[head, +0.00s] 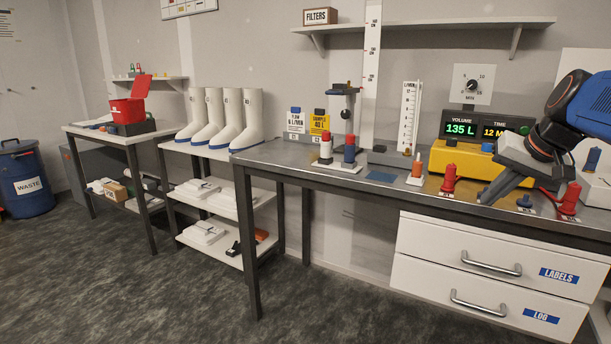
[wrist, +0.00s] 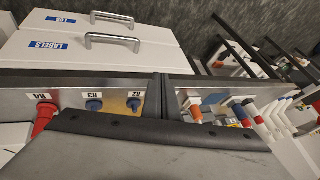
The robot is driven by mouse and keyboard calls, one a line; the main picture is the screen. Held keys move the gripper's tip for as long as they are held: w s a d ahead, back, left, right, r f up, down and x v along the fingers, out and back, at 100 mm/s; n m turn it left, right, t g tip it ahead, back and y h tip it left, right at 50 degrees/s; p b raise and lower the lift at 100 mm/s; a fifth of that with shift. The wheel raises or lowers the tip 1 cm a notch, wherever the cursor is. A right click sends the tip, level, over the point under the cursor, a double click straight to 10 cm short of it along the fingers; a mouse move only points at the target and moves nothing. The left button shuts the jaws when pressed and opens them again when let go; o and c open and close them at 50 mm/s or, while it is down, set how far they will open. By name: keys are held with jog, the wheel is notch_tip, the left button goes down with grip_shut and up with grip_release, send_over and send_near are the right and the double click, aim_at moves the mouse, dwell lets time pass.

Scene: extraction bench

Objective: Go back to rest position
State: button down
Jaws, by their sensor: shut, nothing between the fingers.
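My gripper (head: 488,198) is at the right of the head view, over the front part of the metal-topped bench (head: 385,190). It points down and to the left, with its fingers together and nothing held. In the wrist view its dark fingers (wrist: 165,88) meet near the middle, and its grey body fills the bottom. Near it stand a red knob (head: 449,180) to the left, and a blue knob (head: 524,201) and a red knob (head: 569,199) to the right. I cannot tell the exact gap between the fingertips and the bench top.
A yellow display unit (head: 462,165) reading 135 L stands behind the gripper. An orange-topped post (head: 417,167) and a gauge (head: 409,115) stand to its left. White drawers (head: 490,270) are below the bench. White boots (head: 247,122) stand on a side rack. Floor in front is clear.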

jog(key=s+a+f+n, duration=0.2)
jog(key=s+a+f, duration=0.5)
jog(key=s+f, duration=0.3)
jog(key=s+a+f+n+g+h, duration=0.1)
jog(key=s+a+f+n, duration=0.2)
jog(key=s+a+f, duration=0.4)
jog(key=s+f, duration=0.4)
jog(key=shift+f+g, duration=0.2)
jog(key=shift+g, duration=0.1)
